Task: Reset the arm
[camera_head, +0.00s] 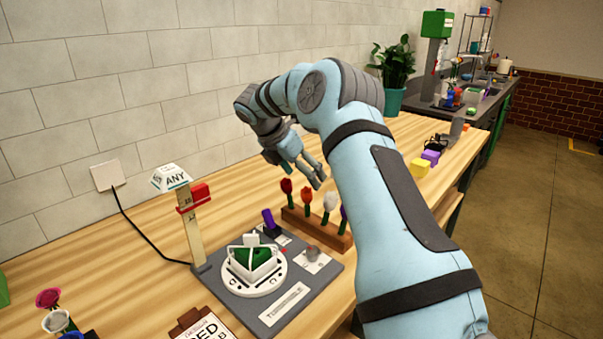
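My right arm comes in from the bottom right and bends over the wooden table (140,240). Its gripper (318,179) points down and to the right, above the far side of the flower rack (325,236). The fingers look apart, and nothing shows between them. The rack holds several tulips: red ones, a white one (329,201) and a purple one partly hidden by my arm. My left gripper is not in view.
In front stands a grey turntable station (215,282) with a white round holder (253,279) and a post with an "ANY" sign (171,178). A potted plant (393,98) stands at the back.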

